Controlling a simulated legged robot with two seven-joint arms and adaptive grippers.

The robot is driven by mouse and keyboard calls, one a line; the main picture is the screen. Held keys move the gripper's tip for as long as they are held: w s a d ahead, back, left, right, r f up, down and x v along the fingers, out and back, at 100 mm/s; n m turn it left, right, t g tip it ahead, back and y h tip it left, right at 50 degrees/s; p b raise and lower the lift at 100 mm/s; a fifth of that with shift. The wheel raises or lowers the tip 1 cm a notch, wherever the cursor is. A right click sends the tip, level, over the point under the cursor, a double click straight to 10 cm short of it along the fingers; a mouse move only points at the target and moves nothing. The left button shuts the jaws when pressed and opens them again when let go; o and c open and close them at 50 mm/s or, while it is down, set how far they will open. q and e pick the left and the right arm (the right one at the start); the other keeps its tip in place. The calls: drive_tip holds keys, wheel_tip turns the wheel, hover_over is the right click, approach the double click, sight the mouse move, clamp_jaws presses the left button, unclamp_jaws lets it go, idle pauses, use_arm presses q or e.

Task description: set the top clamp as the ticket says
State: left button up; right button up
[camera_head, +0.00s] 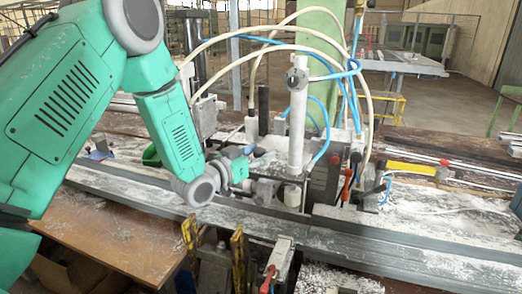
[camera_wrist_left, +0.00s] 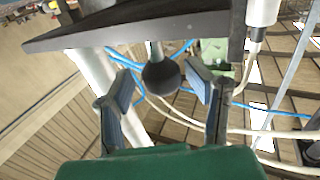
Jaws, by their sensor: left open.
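A white vertical clamp cylinder (camera_head: 297,135) with a grey fitting at its top stands over the grey profile rail (camera_head: 400,252). I cannot tell if it is the top clamp. My left gripper (camera_head: 266,188) is just left of the cylinder's foot. In the left wrist view my open left gripper (camera_wrist_left: 160,84) has blue-padded fingers on either side of a black ball knob (camera_wrist_left: 161,75) on a short stem. Gaps show on both sides of the knob; its depth is unclear. In the head view I cannot make out this knob. No readable ticket shows. My right gripper is out of view.
Blue and cream hoses (camera_head: 262,42) arch around the cylinder. A red lever (camera_head: 347,184) and dark knobs stand to its right. Yellow-marked clamps (camera_head: 238,255) stand at the front. A dark plate (camera_wrist_left: 150,22) spans above the fingers in the wrist view.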

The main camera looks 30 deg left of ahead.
use_arm(q)
drive_tip(key=shift+w+a+f, duration=0.25)
drive_tip(key=shift+a, duration=0.2)
drive_tip(key=shift+w+a+f, duration=0.25)
drive_tip(key=shift+a, duration=0.15)
drive_tip(key=shift+s, duration=0.1)
drive_tip(key=shift+s+d+r, duration=0.15)
drive_tip(key=shift+d+r, duration=0.05)
drive_tip(key=shift+d, duration=0.15)
drive_tip(key=c, duration=0.4)
drive_tip(key=shift+s+d+r, duration=0.1)
drive_tip(key=shift+d+r, duration=0.1)
drive_tip(key=shift+d, duration=0.25)
drive_tip(key=c, duration=0.6)
drive_tip(key=shift+d, duration=0.3)
clamp_jaws()
drive_tip(key=shift+a+f+b, duration=0.2)
drive_tip(key=shift+f+b, duration=0.3)
drive_tip(key=shift+f, duration=0.1)
drive_tip(key=shift+a+f+b, duration=0.2)
drive_tip(key=shift+f+b, duration=0.25)
drive_tip(key=shift+f, duration=0.45)
drive_tip(key=shift+d+r, duration=0.1)
drive_tip(key=shift+d, duration=0.05)
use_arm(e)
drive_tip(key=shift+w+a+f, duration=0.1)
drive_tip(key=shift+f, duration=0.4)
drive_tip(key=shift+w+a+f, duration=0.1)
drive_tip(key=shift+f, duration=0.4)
